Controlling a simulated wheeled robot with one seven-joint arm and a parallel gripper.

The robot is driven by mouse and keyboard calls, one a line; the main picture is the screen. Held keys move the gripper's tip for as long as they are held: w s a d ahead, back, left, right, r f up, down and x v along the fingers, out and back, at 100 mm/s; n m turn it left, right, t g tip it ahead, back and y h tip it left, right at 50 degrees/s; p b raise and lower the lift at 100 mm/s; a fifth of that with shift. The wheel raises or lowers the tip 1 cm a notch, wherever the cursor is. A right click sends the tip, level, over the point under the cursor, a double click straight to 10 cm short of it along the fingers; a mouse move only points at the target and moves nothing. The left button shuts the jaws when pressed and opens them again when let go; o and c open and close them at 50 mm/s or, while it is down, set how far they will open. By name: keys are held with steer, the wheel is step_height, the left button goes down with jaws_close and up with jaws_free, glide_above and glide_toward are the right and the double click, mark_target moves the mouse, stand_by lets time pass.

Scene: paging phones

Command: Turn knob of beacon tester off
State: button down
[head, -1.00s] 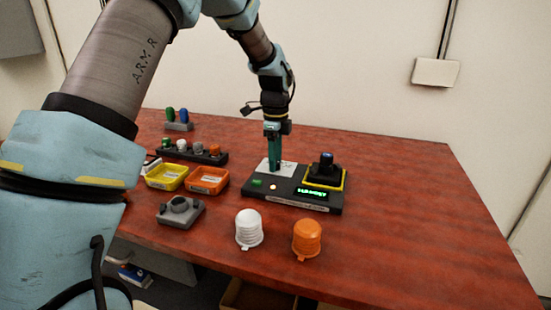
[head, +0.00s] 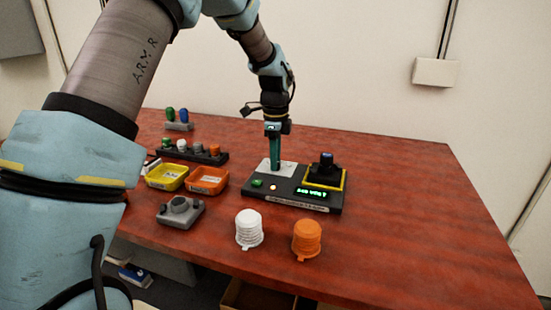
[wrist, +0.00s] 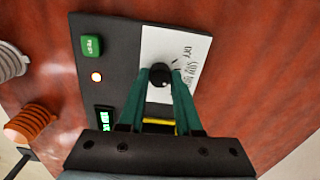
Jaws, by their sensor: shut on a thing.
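The beacon tester (head: 330,205) is a dark panel on the red table, with a green button (head: 257,183), a lit lamp (head: 273,187), a green display (head: 312,192) and a white label plate (head: 289,168). In the wrist view, its round black knob (wrist: 160,75) sits at the edge of the white plate (wrist: 185,45), whose lettering I cannot fully read. My gripper (head: 275,168) points down over the tester. In the wrist view my gripper (wrist: 161,82) has its green fingers shut on the knob, one on each side. The head view hides the knob behind the fingers.
A black socket with a yellow border (head: 325,175) stands on the tester's right. A white lens (head: 248,229) and an orange lens (head: 306,239) stand in front. A yellow tray (head: 166,185), an orange tray (head: 208,190) and a grey fixture (head: 181,220) are left. The table's right side is clear.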

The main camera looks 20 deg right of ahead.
steer(key=n, duration=0.3)
steer(key=shift+n+p, duration=0.35)
steer(key=shift+n, duration=0.05)
steer(key=n, duration=0.4)
steer(key=shift+n, duration=0.3)
steer(key=n+p, duration=0.1)
steer(key=n, duration=0.3)
steer(key=shift+n, duration=2.5)
steer(key=c, duration=0.6)
jaws_free()
steer(key=shift+r, duration=0.1)
step_height(320, 180, up, 11)
steer(key=b, duration=0.1)
steer(key=shift+b, duration=0.3)
